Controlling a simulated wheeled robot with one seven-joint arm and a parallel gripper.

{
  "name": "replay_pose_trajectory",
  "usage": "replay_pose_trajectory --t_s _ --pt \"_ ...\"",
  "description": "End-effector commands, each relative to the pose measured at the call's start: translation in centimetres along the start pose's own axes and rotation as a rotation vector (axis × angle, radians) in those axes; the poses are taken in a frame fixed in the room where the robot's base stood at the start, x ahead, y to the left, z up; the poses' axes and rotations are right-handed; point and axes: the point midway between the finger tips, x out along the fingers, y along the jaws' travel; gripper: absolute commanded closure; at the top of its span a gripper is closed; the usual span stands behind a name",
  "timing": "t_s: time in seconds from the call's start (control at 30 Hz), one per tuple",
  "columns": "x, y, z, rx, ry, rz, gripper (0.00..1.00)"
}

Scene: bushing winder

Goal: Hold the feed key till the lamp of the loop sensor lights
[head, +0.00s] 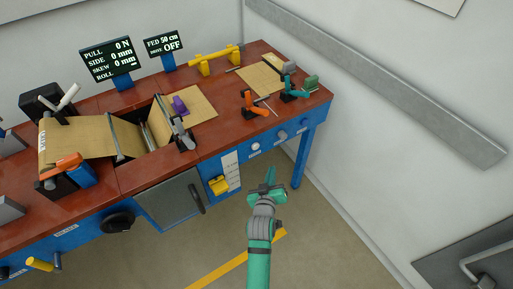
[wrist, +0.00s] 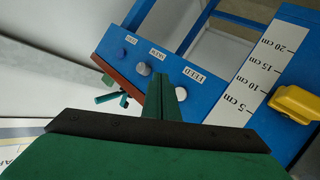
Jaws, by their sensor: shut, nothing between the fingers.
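The feed key (head: 255,146) is a pale round button on the blue front of the bench, leftmost of three. In the wrist view the feed key (wrist: 181,93) shows partly behind my fingers, beside its FEED label. My gripper (head: 269,174) is shut and empty, in front of and below the keys; its fingers also show in the wrist view (wrist: 164,88). I cannot tell whether they touch the key. A yellow block (head: 218,185) beside the centimetre scale (head: 230,163) may be the loop sensor; it also shows in the wrist view (wrist: 296,103). I see no lit lamp on it.
Two more keys, one grey (head: 281,135) and one blue (head: 304,123), sit right of the feed key. Another display (head: 112,57) reads zero pull, side and skew. A blue bench leg (head: 303,158) stands at the right.

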Motion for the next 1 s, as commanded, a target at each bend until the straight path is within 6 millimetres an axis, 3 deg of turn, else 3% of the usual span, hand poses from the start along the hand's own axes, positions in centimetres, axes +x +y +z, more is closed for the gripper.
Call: replay_pose_trajectory --t_s 0.47,1.0 --pt "0.6 0.6 -0.2 -0.003 -0.006 0.009 1.00" --pt "4.6 -2.5 -3.2 -0.004 -0.003 0.006 1.00"
